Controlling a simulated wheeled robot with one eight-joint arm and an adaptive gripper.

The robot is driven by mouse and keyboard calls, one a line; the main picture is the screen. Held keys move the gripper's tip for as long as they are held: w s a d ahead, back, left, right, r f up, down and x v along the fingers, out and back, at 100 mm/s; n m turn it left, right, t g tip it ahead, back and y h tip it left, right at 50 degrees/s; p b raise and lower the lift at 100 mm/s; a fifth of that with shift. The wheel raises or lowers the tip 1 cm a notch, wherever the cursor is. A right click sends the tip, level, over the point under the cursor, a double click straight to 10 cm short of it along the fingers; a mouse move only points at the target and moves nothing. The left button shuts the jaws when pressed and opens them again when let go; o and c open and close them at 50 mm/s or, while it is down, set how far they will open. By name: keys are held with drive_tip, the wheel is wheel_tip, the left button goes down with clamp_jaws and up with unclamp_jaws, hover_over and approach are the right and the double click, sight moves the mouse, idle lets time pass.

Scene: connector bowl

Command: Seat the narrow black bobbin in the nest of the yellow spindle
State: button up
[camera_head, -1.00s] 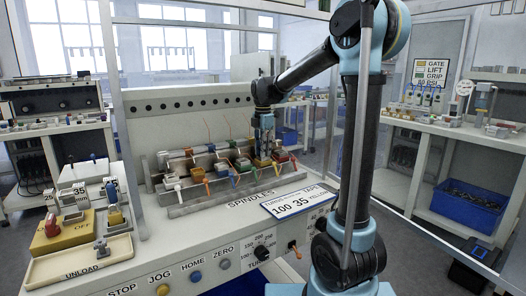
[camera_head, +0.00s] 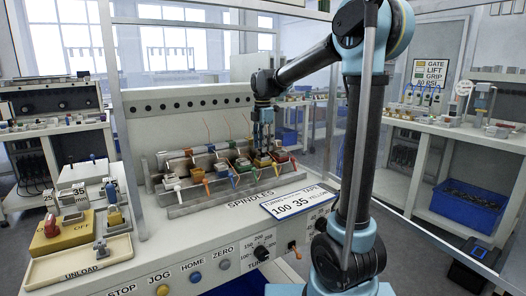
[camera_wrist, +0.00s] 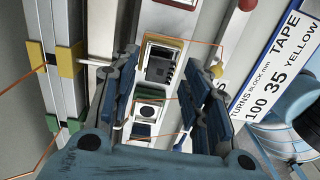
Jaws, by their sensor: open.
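The yellow spindle (camera_head: 262,162) stands near the right end of the spindle row on the bench. In the wrist view its nest (camera_wrist: 178,42) has a yellow edge. A dark block, which looks like the narrow black bobbin (camera_wrist: 159,70), lies within that nest, between and beyond my fingers. It appears set in squarely, but its depth cannot be told. My gripper (camera_wrist: 155,108) is open and empty above the row. In the head view the gripper (camera_head: 262,147) hangs just above the yellow spindle, apart from it.
Neighbouring spindles with coloured levers, such as the green one (camera_head: 243,165) and red one (camera_head: 280,156), stand close by. Thin orange wires rise around the row. A TAPE sign (camera_head: 298,202) lies in front. An unload tray (camera_head: 80,262) is at left.

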wheel_tip(320, 180, up, 10)
drive_tip(key=shift+f, duration=0.2)
idle(0.4)
